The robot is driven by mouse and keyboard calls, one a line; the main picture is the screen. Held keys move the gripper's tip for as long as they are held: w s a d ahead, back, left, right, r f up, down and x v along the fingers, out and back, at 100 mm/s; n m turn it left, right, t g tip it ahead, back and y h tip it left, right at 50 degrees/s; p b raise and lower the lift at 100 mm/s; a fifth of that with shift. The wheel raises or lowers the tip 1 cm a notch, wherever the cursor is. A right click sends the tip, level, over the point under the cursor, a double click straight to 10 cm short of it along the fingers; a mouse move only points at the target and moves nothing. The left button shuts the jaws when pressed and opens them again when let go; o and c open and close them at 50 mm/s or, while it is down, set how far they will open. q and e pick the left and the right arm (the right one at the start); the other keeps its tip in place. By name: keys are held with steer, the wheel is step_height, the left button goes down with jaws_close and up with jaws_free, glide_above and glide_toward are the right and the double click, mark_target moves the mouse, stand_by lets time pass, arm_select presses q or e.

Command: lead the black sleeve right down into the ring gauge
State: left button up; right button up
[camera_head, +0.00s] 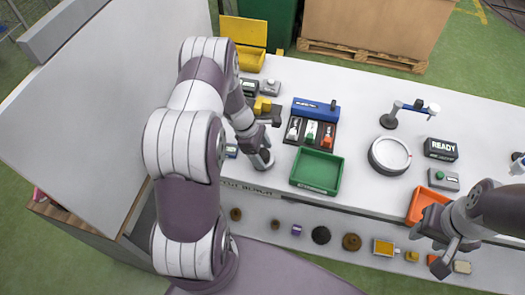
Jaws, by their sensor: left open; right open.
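A black round piece (320,235) lies on the lower front shelf; it may be the black sleeve, but it is too small to be sure. I cannot tell which thing is the ring gauge; a brown round piece (351,242) lies just right of the black one. My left gripper (270,138) is open above the table's left part, left of the green tray (317,188). My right gripper (427,250) is open over the right of the lower shelf, near the orange tray (414,217). Neither appears to hold anything.
A white round turntable (389,155) stands right of the green tray. Behind are a blue-topped station (316,109), a small post stand (391,119) and a black READY box (441,149). A grey button box (443,179) sits at right. Table between tray and turntable is clear.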

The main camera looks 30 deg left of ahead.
arm_select(q)
steer(key=b+v, duration=0.2)
steer(key=v, duration=0.9)
steer(key=s+d+r+m+y, duration=0.2)
steer(key=s+d+m, duration=0.4)
steer(key=m, duration=0.4)
steer(key=s+d+r+m+y, duration=0.2)
steer(key=s+d+r+m, duration=0.3)
steer(key=m, duration=0.6)
steer(key=shift+s+d+b, duration=0.3)
steer(key=shift+s+d, duration=0.35)
steer(key=shift+s, duration=0.25)
